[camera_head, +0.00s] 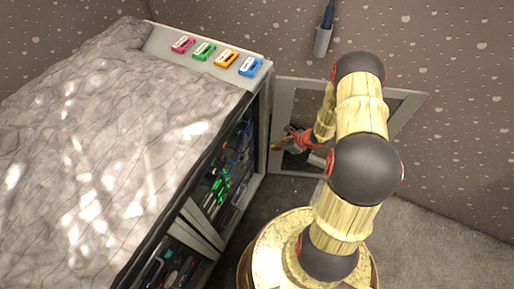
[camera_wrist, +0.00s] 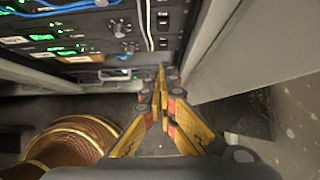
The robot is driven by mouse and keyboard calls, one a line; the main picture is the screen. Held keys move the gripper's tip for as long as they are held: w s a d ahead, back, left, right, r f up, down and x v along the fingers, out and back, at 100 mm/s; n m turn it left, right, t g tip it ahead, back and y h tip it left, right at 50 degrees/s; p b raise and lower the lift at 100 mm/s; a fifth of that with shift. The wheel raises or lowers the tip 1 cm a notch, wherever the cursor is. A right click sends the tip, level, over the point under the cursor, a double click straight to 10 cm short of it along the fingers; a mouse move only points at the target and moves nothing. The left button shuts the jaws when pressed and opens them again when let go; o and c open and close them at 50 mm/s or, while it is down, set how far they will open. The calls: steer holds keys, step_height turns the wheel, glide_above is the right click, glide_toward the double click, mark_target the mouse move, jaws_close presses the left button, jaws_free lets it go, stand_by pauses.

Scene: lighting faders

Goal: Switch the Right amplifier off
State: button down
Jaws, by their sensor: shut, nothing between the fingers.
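My gripper (camera_head: 281,144) has yellow fingers and red joints. It is at the open side of the rack cabinet (camera_head: 262,135), between the cabinet and its open door. In the wrist view my gripper (camera_wrist: 161,72) is shut and empty, its tips just below or in front of the rack's black panels. An amplifier panel (camera_wrist: 122,40) there has knobs and green lights. Black switches (camera_wrist: 163,20) sit in a column at its right edge, another one below (camera_wrist: 163,44). Labels are too small to read, so I cannot tell which amplifier is the Right one. Touching cannot be judged.
The open door (camera_head: 391,116) stands to the right of the rack. Blue cables (camera_wrist: 70,7) cross the upper rack. A grey holder (camera_head: 322,42) hangs on the wall.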

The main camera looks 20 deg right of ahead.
mark_target(250, 144)
steer(key=w+a+r+b+x, duration=0.1)
steer(key=b+x, duration=0.3)
steer(key=x, duration=0.8)
steer(key=shift+w+a+b, duration=0.3)
steer(key=shift+w+a, duration=0.1)
steer(key=shift+w, duration=0.2)
steer(key=shift+r, duration=0.1)
steer(key=shift+w+a+f+b, duration=0.2)
steer(key=shift+w+b, duration=0.05)
steer(key=shift+b, duration=0.15)
steer(key=shift+r, duration=0.2)
